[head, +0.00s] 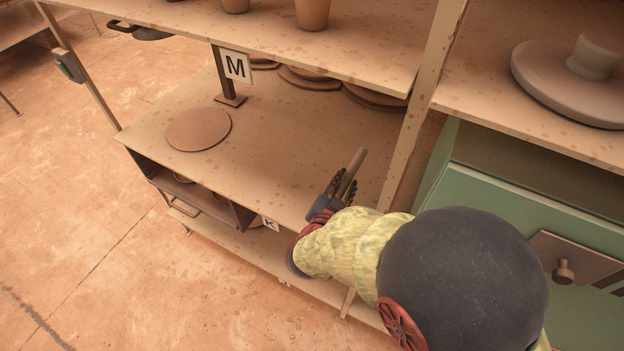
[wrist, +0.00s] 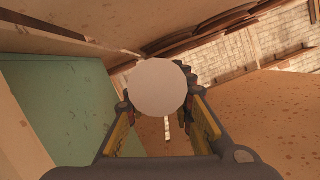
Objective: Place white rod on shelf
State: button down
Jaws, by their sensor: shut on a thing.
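The white rod (head: 353,168) looks tan-grey in the head view and tilts up out of my gripper (head: 335,195). In the wrist view the rod shows as a pale round end (wrist: 157,87) between the two fingers of my gripper (wrist: 160,100), which are shut on it. My gripper is at the right part of the shelf (head: 265,160), the middle board marked by the M sign above. The rod appears over or near the shelf's surface; whether it touches cannot be told. My arm hides the shelf's front right edge.
A round brown disc (head: 198,129) lies on the shelf's left part. An M sign (head: 235,67) hangs by a post, and a wooden upright (head: 420,105) and green cabinet (head: 500,185) stand to the right. The shelf's middle is clear.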

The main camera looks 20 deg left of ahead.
notch_tip(320, 180, down, 10)
jog(key=b, duration=0.3)
jog(key=shift+r, duration=0.1)
jog(key=c, duration=1.6)
grip_release()
jog(key=shift+o, duration=0.3)
jog(key=p+v, duration=0.2)
jog(key=v, duration=1)
jog(key=shift+a+p, duration=0.1)
jog(key=shift+p, duration=0.2)
jog(key=shift+s, duration=0.1)
